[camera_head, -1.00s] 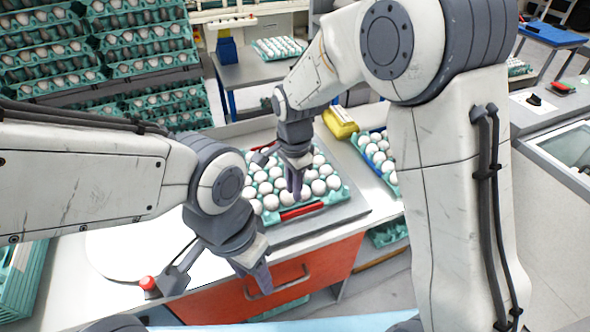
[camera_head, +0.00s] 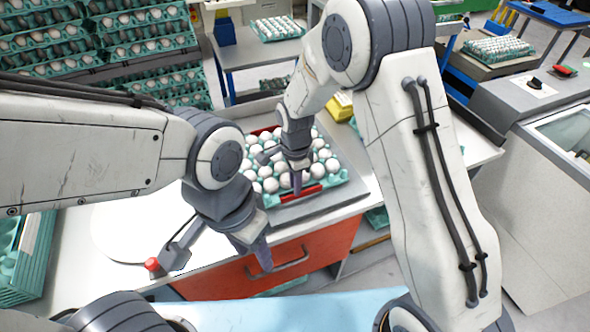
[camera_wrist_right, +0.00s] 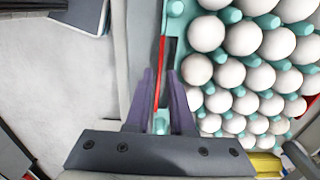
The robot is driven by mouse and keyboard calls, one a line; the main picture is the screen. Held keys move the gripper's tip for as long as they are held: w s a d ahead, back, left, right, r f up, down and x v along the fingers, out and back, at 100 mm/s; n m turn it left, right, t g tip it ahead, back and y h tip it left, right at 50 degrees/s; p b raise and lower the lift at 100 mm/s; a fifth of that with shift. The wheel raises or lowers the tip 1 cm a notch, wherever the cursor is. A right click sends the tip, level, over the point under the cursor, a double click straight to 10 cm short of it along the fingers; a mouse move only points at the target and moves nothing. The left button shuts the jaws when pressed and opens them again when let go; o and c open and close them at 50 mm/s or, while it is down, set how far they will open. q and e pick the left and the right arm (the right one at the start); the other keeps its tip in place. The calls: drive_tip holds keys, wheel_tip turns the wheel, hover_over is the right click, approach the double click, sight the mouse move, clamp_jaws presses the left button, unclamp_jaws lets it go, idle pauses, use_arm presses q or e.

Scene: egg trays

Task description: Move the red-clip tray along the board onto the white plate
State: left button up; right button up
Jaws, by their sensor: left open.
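The red-clip tray (camera_head: 335,180) is teal, full of white eggs, and sits on the grey board (camera_head: 345,198). Its front red clip (camera_head: 302,194) faces me, and it also shows in the right wrist view (camera_wrist_right: 160,78). The white plate (camera_head: 125,228) is a flat disc left of the board, partly hidden by my left arm. My right gripper (camera_head: 298,188) points down at the front clip. In the right wrist view its fingers (camera_wrist_right: 160,90) stand on either side of the clip; I cannot tell whether they press on it. My left gripper (camera_head: 262,258) is open and empty near the counter's front edge.
A red button (camera_head: 152,264) stands on the counter front left of my left gripper. An orange drawer (camera_head: 275,268) is below. Stacked egg trays (camera_head: 110,45) fill the back left. A yellow item (camera_head: 340,106) lies behind the tray. The plate's top looks clear.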

drive_tip(key=shift+f, duration=1.95)
drive_tip(key=shift+c, duration=0.3)
clamp_jaws()
